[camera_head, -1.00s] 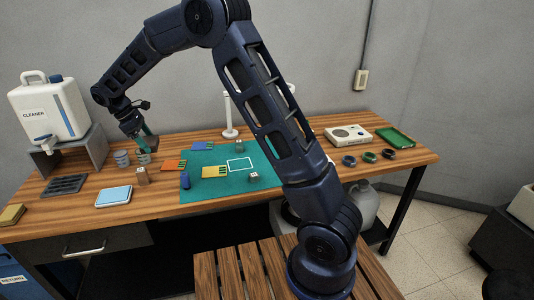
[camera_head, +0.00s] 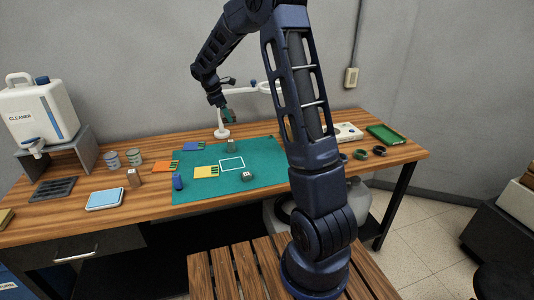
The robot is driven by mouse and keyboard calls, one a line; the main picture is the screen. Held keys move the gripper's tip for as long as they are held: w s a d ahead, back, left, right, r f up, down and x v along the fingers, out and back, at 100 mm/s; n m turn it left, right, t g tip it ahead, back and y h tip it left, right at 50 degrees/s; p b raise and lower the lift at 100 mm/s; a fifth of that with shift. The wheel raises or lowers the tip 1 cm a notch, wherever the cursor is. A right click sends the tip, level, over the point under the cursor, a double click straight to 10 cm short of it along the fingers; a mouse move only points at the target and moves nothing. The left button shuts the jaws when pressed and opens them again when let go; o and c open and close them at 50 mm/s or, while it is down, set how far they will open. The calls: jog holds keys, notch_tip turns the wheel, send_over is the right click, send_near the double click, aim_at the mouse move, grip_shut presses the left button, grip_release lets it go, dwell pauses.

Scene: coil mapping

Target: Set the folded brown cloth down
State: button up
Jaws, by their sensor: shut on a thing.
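My gripper (camera_head: 222,108) is in the air above the back of the green mat (camera_head: 262,178), close to the white lamp stand. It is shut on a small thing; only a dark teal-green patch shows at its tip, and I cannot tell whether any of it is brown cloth. A flat tan-yellow piece (camera_head: 5,217) lies at the left edge of the table, partly out of view; I cannot tell whether it is cloth.
The wooden table (camera_head: 150,211) holds two tins (camera_head: 134,157), a light-blue pad (camera_head: 104,199) and a cleaner jug (camera_head: 42,110) at left. The mat carries coloured cards, small blocks and a white outlined rectangle. A lamp stand (camera_head: 221,132) rises behind it. My arm hides part of the right side.

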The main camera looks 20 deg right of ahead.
jog(key=d, duration=1.8)
jog(key=f, duration=2)
jog(key=shift+s+a, duration=0.15)
jog(key=shift+s, duration=0.25)
jog(key=shift+f, duration=0.1)
jog(key=o, duration=0.9)
jog(key=v, duration=1.2)
jog(key=s+r+m, duration=0.4)
jog(key=s+r, duration=0.4)
jog(key=r, duration=0.2)
jog(key=s+r+m+t+y, duration=0.1)
jog(key=s+r+m, duration=0.2)
jog(key=s, duration=0.7)
jog(key=s+r+m+t+y, duration=0.1)
jog(key=s+r+m, duration=0.3)
jog(key=s, duration=0.7)
jog(key=s+r+m+t+y, duration=0.2)
jog(key=s+r+m, duration=0.2)
jog(key=s, duration=0.7)
jog(key=a+m, duration=0.1)
jog(key=m, duration=0.1)
jog(key=shift+r+m+t, duration=0.25)
jog(key=shift+m+t, duration=0.05)
jog(key=shift+m, duration=0.1)
